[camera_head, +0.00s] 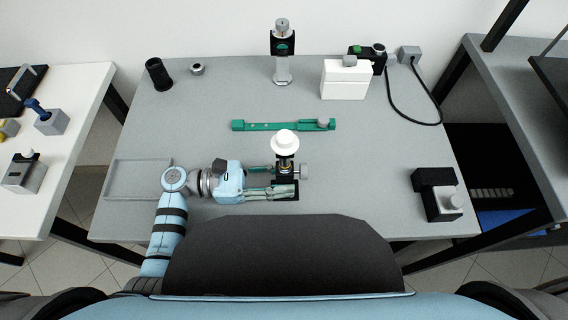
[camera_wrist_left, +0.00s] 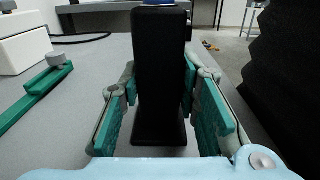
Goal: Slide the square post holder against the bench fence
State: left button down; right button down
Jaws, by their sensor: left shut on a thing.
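The square post holder, a black upright block (camera_wrist_left: 160,75), stands on the grey bench. In the head view it shows as a dark foot (camera_head: 289,195) below a white round top (camera_head: 285,141), with a grey knob at its right side. My left gripper (camera_head: 280,191) comes in from the left and is shut on the post holder low down. In the left wrist view the green finger pads of my left gripper (camera_wrist_left: 160,105) flank the black block. The bench fence is likely the green bar (camera_head: 275,126) farther back; bench shows between it and the holder's foot. My right gripper is not in view.
A post mount (camera_head: 283,72) and a white box (camera_head: 345,82) stand behind the bar. A black-and-grey device (camera_head: 436,194) is at the right. An empty grey tray (camera_head: 130,163) lies left, near my arm. Bench beside the bar is clear.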

pick_arm(q)
jog(key=shift+w+f, duration=0.1)
jog(key=shift+w+a+b, duration=0.15)
jog(key=shift+w+b, duration=0.6)
jog(key=shift+w, duration=0.7)
jog(key=shift+w+a+b, duration=0.1)
jog(key=shift+w+b, duration=0.65)
jog(key=shift+w, duration=0.7)
jog(key=shift+w+a+b, duration=0.1)
jog(key=shift+w+b, duration=0.9)
jog(key=shift+w, duration=0.45)
jog(key=shift+w+a+b, duration=0.1)
jog(key=shift+w+b, duration=1.15)
jog(key=shift+w, duration=0.2)
jog(key=shift+w+a+f+b, duration=0.1)
jog(key=shift+w+b, duration=1.1)
jog(key=shift+b, duration=0.05)
jog(key=shift+w, duration=0.1)
jog(key=shift+r, duration=0.2)
grip_release()
